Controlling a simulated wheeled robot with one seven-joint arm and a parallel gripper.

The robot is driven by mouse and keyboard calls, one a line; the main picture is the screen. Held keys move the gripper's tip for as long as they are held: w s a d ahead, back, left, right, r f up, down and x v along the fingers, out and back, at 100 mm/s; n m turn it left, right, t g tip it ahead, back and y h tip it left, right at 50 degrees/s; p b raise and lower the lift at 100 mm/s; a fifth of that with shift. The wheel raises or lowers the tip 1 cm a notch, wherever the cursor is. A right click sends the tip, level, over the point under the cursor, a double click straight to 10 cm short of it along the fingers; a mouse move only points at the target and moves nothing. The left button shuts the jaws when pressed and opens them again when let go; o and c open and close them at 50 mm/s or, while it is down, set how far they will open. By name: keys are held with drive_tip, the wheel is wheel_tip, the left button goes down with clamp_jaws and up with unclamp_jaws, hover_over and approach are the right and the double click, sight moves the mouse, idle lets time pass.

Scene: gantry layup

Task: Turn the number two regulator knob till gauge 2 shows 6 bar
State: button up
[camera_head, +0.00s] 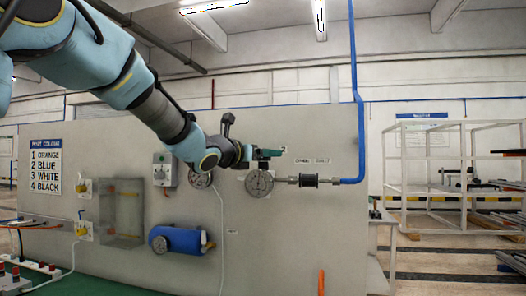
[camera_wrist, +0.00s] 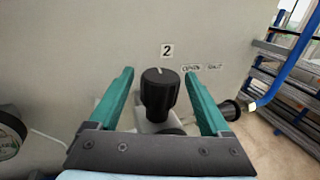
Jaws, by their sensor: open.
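The black regulator knob (camera_wrist: 160,96) stands below a number 2 label (camera_wrist: 167,50) on the panel in the wrist view. A light pointer mark shows on its top. My gripper (camera_wrist: 158,73) is open, with one teal finger on each side of the knob and a visible gap on both sides. In the head view my gripper (camera_head: 272,153) is at the panel, just above a round gauge (camera_head: 260,184), and the knob is hidden there. The gauge's needle and number are too small to read. I cannot tell whether it is gauge 2.
A second gauge (camera_head: 200,178) is partly hidden behind my wrist. A black fitting (camera_head: 308,181) leads right to a blue pipe (camera_head: 356,100). A blue tank (camera_head: 178,240) and a clear box (camera_head: 122,212) are mounted at lower left. The panel right of the fitting is mostly bare.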

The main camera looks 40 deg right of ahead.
drive_tip(key=shift+c, duration=0.4)
clamp_jaws()
drive_tip(key=shift+r, duration=0.15)
drive_tip(key=shift+w+r+m+g+p, duration=0.1)
drive_tip(key=shift+w+m+g+p, duration=0.05)
drive_tip(key=shift+m+g+p, duration=0.8)
drive_tip(key=m+g+p, duration=0.2)
drive_tip(key=g, duration=0.2)
drive_tip(key=shift+g, duration=0.35)
drive_tip(key=shift+m+g, duration=0.55)
drive_tip(key=shift+g, duration=0.05)
drive_tip(key=shift+o, duration=0.4)
unclamp_jaws()
drive_tip(key=shift+f, duration=0.2)
